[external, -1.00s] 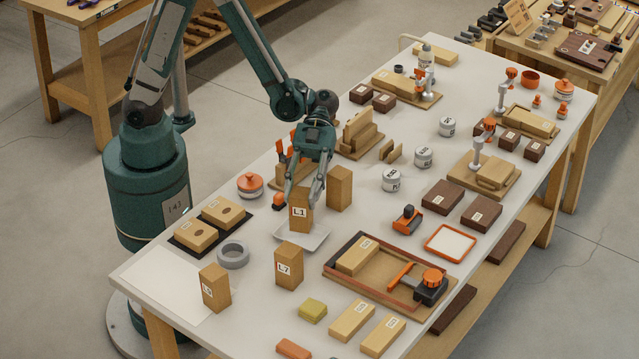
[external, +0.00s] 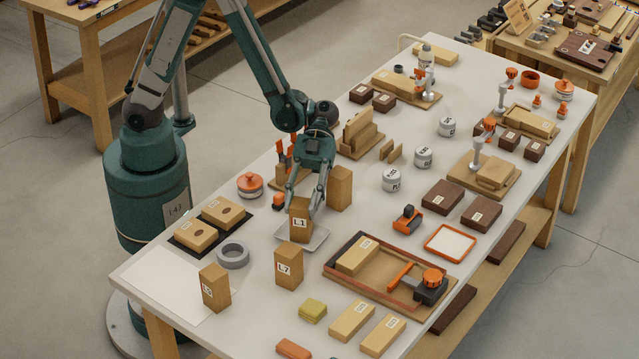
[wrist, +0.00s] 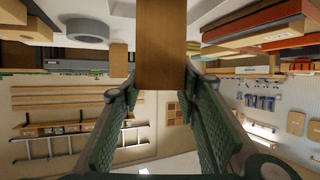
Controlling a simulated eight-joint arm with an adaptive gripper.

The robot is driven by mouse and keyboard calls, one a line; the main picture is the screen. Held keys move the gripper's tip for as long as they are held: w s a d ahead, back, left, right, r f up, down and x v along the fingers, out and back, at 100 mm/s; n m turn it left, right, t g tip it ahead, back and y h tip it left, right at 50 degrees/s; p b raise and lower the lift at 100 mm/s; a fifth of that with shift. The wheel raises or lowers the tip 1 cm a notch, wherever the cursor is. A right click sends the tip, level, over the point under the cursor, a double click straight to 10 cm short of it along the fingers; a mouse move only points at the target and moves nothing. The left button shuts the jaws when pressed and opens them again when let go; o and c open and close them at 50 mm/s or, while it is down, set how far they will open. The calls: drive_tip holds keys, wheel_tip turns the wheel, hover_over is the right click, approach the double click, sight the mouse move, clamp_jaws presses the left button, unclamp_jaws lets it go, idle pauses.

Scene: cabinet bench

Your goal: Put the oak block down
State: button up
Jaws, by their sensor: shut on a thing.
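The oak block labelled L1 (external: 300,222) is upright between the fingers of my gripper (external: 304,203). Its lower end is over or in a shallow white tray (external: 321,238); I cannot tell whether it touches the tray floor. In the wrist view the block (wrist: 162,48) shows as a plain brown face between my gripper's two fingers (wrist: 161,82), which are shut on it. The block hides part of the tray.
Another upright oak block (external: 340,188) stands close behind right. Block L7 (external: 288,266) stands just in front, and another labelled block (external: 215,288) is at front left. A grey ring (external: 233,254) lies left. A framed tray (external: 335,275) is at front right.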

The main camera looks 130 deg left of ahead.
drive_tip(key=shift+f, duration=0.15)
drive_tip(key=o, duration=1.3)
drive_tip(key=shift+a+r, duration=0.15)
drive_tip(key=shift+r, duration=0.1)
drive_tip(key=shift+p+v, duration=1.4)
drive_tip(key=shift+v, duration=4.4)
